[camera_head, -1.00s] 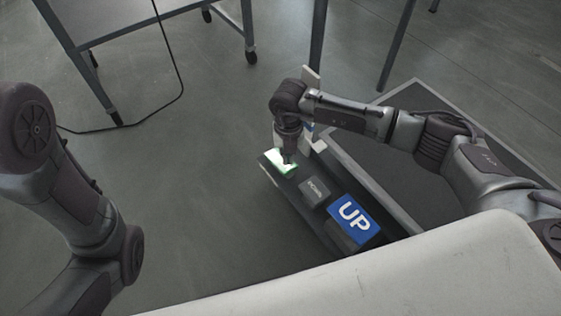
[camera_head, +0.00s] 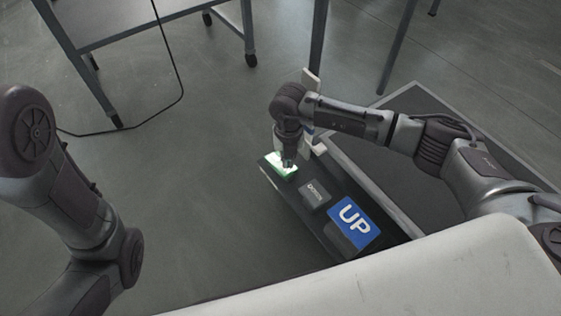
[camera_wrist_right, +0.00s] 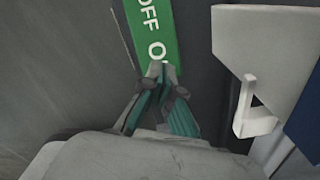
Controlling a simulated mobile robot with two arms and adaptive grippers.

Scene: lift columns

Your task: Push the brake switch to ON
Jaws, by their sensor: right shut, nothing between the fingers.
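The brake switch is a green plate (camera_head: 281,165) at the far end of a dark panel (camera_head: 320,222). In the right wrist view the green plate (camera_wrist_right: 153,35) reads "OFF" and an "O" whose following letter is covered by my fingertips. My right gripper (camera_head: 288,162) is shut, empty and pointing down at the plate. In the right wrist view its fingertips (camera_wrist_right: 158,70) overlap the lower end of the plate, over the lettering after "OFF". I cannot tell whether they touch it. My left arm shows at the left, but its gripper is out of view.
A dark grey block (camera_head: 314,193) and a blue "UP" sign (camera_head: 354,221) sit nearer on the panel. A white bracket with a hook (camera_wrist_right: 255,105) stands right of the fingers. A wheeled table (camera_head: 120,20) stands behind, with a black cable on the floor.

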